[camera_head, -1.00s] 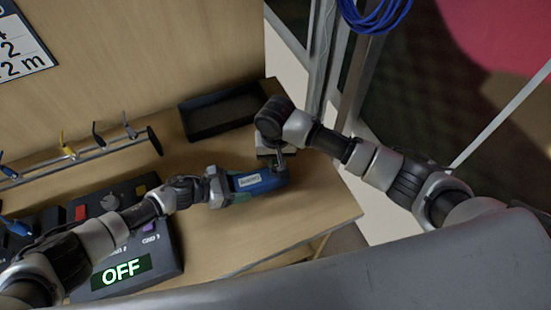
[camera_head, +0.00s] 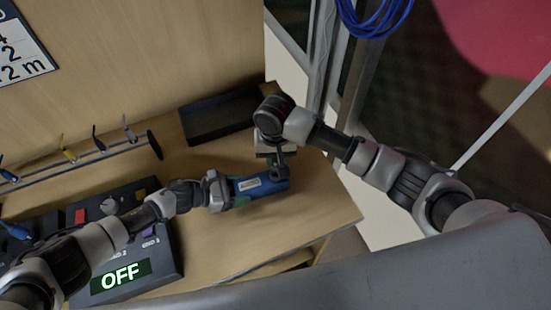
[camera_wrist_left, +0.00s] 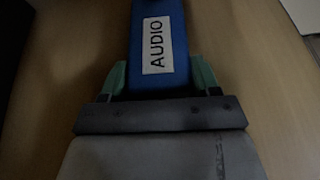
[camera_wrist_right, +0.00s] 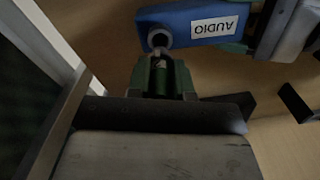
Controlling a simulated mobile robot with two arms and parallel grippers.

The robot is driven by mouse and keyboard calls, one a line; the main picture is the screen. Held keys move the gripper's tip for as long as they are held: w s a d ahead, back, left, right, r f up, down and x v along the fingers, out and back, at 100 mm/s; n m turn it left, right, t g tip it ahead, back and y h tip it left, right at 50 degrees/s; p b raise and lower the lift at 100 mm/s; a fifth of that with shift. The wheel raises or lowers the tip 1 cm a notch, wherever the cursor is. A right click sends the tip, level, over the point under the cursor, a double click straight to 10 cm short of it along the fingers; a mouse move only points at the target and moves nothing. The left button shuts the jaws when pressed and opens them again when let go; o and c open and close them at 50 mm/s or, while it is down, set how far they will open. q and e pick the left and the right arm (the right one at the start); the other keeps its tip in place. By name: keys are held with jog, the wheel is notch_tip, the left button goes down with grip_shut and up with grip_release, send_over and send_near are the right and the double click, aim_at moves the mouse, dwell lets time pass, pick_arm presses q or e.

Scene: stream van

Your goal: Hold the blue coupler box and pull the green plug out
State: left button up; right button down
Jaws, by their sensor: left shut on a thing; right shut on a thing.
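The blue coupler box (camera_head: 262,186), with a white AUDIO label, is at the middle of the wooden table. My left gripper (camera_head: 232,190) is shut on its left end; the left wrist view shows the fingers on both sides of the box (camera_wrist_left: 158,65). My right gripper (camera_head: 279,166) is at the box's right end, shut on the green plug (camera_wrist_right: 161,82). In the right wrist view the plug lines up with the grey ring on the box (camera_wrist_right: 205,24).
An empty black tray (camera_head: 222,117) lies behind the box. A dark panel with an OFF display (camera_head: 121,275) is at the front left. A rail with several coloured clips (camera_head: 90,155) runs along the back left. The table is bare in front of the box.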

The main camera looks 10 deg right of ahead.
pick_arm(q)
jog(key=o, duration=1.2)
jog(key=shift+c, duration=0.2)
jog(key=v, duration=1.2)
jog(key=shift+s, duration=0.1)
